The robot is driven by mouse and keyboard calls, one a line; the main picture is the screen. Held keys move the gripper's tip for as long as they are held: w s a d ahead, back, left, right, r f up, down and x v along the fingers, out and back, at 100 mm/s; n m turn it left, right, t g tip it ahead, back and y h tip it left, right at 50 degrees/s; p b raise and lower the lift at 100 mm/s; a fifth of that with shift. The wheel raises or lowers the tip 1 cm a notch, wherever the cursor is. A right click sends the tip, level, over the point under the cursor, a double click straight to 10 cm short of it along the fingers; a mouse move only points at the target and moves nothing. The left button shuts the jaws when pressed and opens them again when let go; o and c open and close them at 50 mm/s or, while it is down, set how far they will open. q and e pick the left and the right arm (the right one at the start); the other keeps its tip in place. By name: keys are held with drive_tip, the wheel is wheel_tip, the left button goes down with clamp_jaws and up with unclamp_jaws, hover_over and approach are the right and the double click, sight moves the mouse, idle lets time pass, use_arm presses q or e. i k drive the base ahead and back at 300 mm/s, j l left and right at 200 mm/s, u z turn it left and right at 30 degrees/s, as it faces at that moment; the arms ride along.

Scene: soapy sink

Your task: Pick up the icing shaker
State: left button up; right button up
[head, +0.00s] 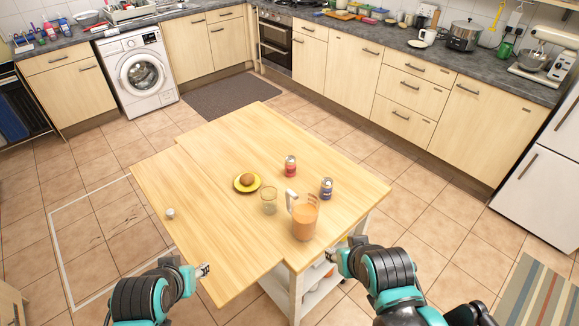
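A small pale, roundish item (170,213), perhaps the icing shaker, stands alone near the left edge of the wooden table (215,215). It is too small to identify for sure. My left gripper (205,270) is at the table's near left edge, below and right of this item and apart from it. My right gripper (331,257) is by the table's near right side, close to the jug and far from the small item. Both grippers are small in view, and I cannot tell whether their fingers are open. No object shows in either.
A jug of orange drink (304,217), an empty glass (269,201), a yellow plate (240,184) with a brown round food (247,179), a red can (290,166) and a dark can (326,188) stand mid-table and right. The table's left part is mostly clear. Counters line the walls.

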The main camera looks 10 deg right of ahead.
sight(291, 160)
drive_tip(key=z, duration=0.5)
drive_tip(key=j+z, duration=0.4)
drive_tip(key=i+j+z, duration=0.1)
drive_tip(key=j+z, duration=0.65)
drive_tip(key=k+j, duration=0.1)
drive_tip(key=j, duration=0.3)
drive_tip(key=j+z, duration=0.1)
drive_tip(key=j, duration=0.3)
drive_tip(key=k+j, duration=0.15)
drive_tip(key=j, duration=0.25)
drive_tip(key=k+j, duration=0.1)
drive_tip(key=j, duration=0.3)
drive_tip(key=k+j+z, duration=0.1)
drive_tip(key=j, duration=0.3)
